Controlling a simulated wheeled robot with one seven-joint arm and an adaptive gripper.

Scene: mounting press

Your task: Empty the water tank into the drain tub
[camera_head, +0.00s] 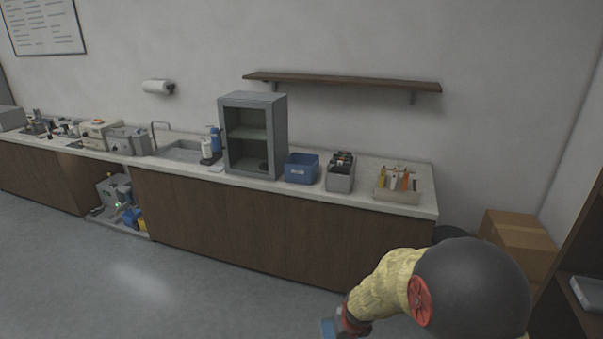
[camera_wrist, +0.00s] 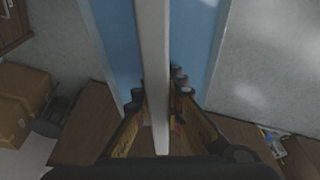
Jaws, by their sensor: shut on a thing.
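My gripper (camera_wrist: 160,100) is shut on the pale grey bar (camera_wrist: 152,60) of a blue object, which looks like the water tank (camera_wrist: 115,45). The bar runs between the fingers, and blue surface shows on both sides of it. In the head view only a small blue corner of the tank (camera_head: 328,328) shows at the bottom edge, next to my gripper (camera_head: 345,326). The tank's opening and any water inside are hidden. I cannot tell for sure which container is the drain tub; a blue bin (camera_head: 301,174) stands on the counter.
The long counter (camera_head: 300,188) carries a grey cabinet (camera_head: 252,100), a grey bin (camera_head: 340,180), a bottle tray (camera_head: 396,195) and a sink (camera_head: 180,152). A grey machine (camera_head: 113,188) stands below. Cardboard boxes (camera_head: 515,240) and a dark round bin (camera_head: 452,234) stand right. Floor in front is clear.

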